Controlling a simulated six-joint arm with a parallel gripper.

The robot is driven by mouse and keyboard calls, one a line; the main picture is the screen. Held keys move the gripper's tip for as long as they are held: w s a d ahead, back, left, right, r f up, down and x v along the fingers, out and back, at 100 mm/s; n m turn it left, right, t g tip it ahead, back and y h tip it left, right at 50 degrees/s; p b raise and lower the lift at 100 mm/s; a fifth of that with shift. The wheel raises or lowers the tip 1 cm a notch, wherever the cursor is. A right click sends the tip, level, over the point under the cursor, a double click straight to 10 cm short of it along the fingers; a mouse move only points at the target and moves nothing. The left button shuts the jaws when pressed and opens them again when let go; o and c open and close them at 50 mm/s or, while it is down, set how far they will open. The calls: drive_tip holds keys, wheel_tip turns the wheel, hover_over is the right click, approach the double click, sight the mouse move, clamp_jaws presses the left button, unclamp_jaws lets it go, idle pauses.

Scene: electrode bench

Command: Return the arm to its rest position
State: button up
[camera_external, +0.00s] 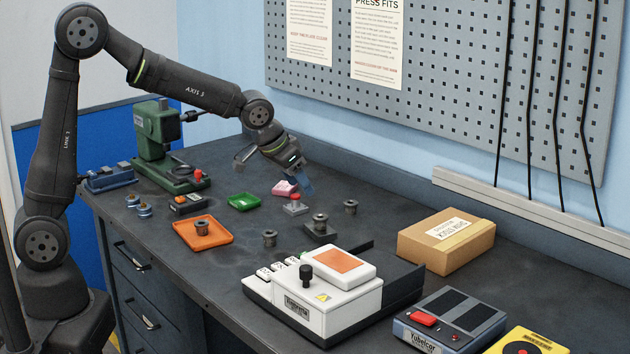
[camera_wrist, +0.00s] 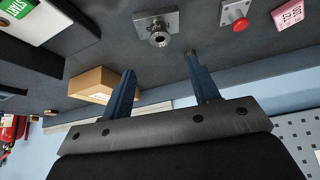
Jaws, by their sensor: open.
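My arm reaches over the bench (camera_external: 215,270) from the left in the external view, raised and bent, with nothing held. My gripper (camera_external: 306,190) hangs above the back of the bench, pointing down and to the right. It also shows in the wrist view (camera_wrist: 160,64), where its two blue fingers stand apart with empty space between them. A metal bushing on a square plate (camera_wrist: 157,27) and a red button on a grey base (camera_wrist: 235,14) lie beyond the fingertips. The fingers touch neither of them in the wrist view.
A green press (camera_external: 153,135) stands at the back left. An orange tray (camera_external: 203,240) holds a small part. A white machine (camera_external: 315,300) and cardboard box (camera_external: 445,241) stand right. A pegboard wall (camera_external: 440,70) rises behind.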

sight(317, 218)
drive_tip(key=shift+s+a+r, duration=0.25)
drive_tip(key=shift+r, duration=0.25)
drive_tip(key=shift+f, duration=0.1)
drive_tip(key=x, duration=1.2)
drive_tip(key=shift+w+d+r, duration=0.1)
drive_tip(key=shift+r, duration=1.1)
